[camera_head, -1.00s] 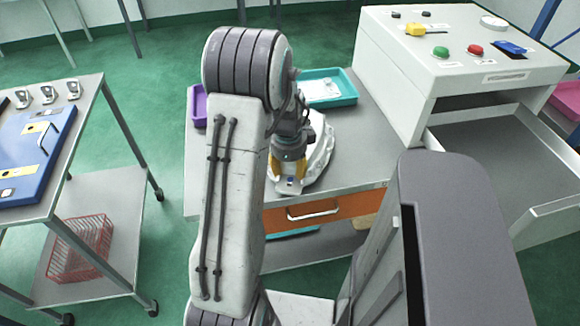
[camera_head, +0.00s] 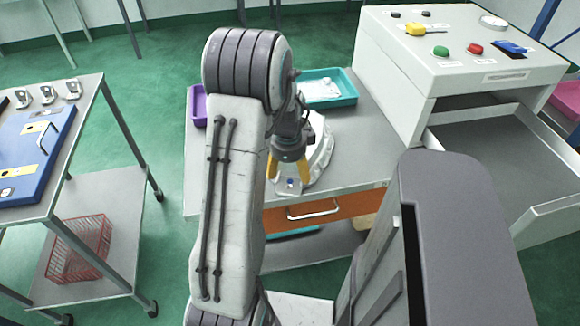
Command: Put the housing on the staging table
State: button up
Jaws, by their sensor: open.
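A pale silver-grey casting, which looks like the housing (camera_head: 321,152), lies on the grey-topped table (camera_head: 365,150) with the orange drawer front. Its near end, with a small blue spot, shows just below my fingertips. My gripper (camera_head: 289,172) has yellow fingers spread apart over this near end. I cannot tell whether the fingers touch it. My arm and wrist hide the casting's left side.
A teal tray (camera_head: 345,88) and a purple bin (camera_head: 199,106) stand at the table's back. A white control cabinet (camera_head: 400,62) with an open drawer (camera_head: 500,150) is at right. A cart (camera_head: 92,98) at left carries a blue case (camera_head: 30,160).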

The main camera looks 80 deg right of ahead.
notch_tip(320, 180, up, 12)
jog(key=a, duration=0.1)
jog(key=shift+a, duration=0.3)
dwell(0.3)
jog(key=w+a+f+n+y, duration=0.25)
jog(key=a+n, duration=0.75)
jog(key=n, duration=0.6)
jog(key=w+a+r+n+t+p, duration=0.1)
jog(key=w+a+r+n, duration=0.2)
jog(key=a, duration=0.7)
jog(key=w+a+r+n+t+p, duration=0.1)
jog(key=w+a+r+n, duration=0.3)
jog(key=w+a+n, duration=0.4)
jog(key=w+a+r+n+t+p, duration=0.1)
jog(key=w+a+n, duration=0.5)
jog(key=a, duration=0.6)
jog(key=shift+r+n+h+p, duration=0.45)
jog(key=shift+r+n+p, duration=0.2)
jog(key=shift+r+n, duration=0.75)
